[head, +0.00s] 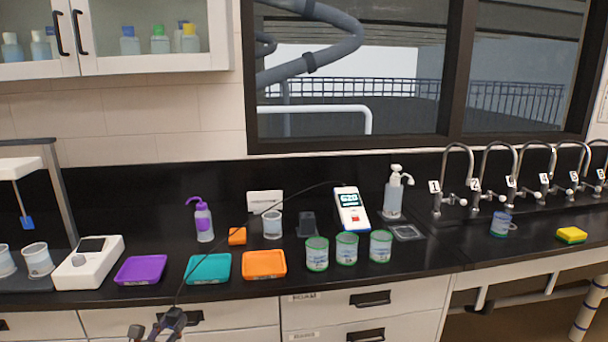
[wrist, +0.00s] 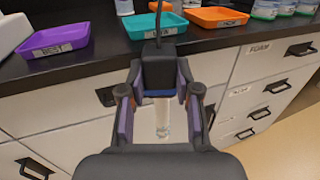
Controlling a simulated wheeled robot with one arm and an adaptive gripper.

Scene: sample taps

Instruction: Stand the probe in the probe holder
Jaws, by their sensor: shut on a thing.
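The probe (wrist: 158,72) has a black body, a blue band and a clear lower end. My gripper (wrist: 159,104) is shut around it in the wrist view, in front of the counter's drawers. In the head view my gripper (head: 160,326) is at the bottom edge, partly cut off. A thin black cable runs from it up to the white meter (head: 351,210), whose screen is lit. A small dark block (head: 307,224), which looks like the probe holder, stands between the meter and a clear beaker (head: 272,224). Its opening is too small to make out.
Purple (head: 140,270), teal (head: 209,268) and orange (head: 264,264) trays line the counter's front. Green-rimmed cups (head: 317,254) stand in front of the meter. A purple wash bottle (head: 203,221) and an orange block (head: 237,236) stand left of the beaker.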

